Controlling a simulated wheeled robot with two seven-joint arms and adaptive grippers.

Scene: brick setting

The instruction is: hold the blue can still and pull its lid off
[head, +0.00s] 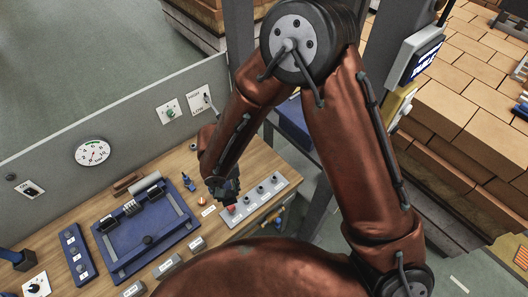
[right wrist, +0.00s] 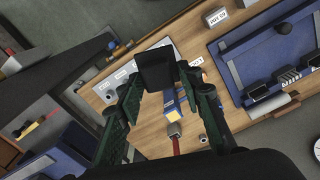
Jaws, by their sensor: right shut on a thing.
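My right gripper (head: 228,195) is low over the bench, just above a grey strip with several dark knobs (head: 261,196). A small red part (head: 231,209) shows at its fingertips in the head view. In the right wrist view the gripper is shut on a dark, blocky thing (right wrist: 156,70) between its green fingers. I cannot tell whether this is the lid. A small blue and yellow thing (right wrist: 171,103) shows just below the dark block; I cannot tell whether it is the blue can. My left gripper is not in view.
A blue tray (head: 121,257) with dark fittings lies on the wooden bench (head: 222,222), left of the gripper. A grey panel with a round gauge (head: 92,151) and switches stands behind. A small blue item (head: 188,182) stands between tray and gripper. Brick stacks (head: 470,90) are at the right.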

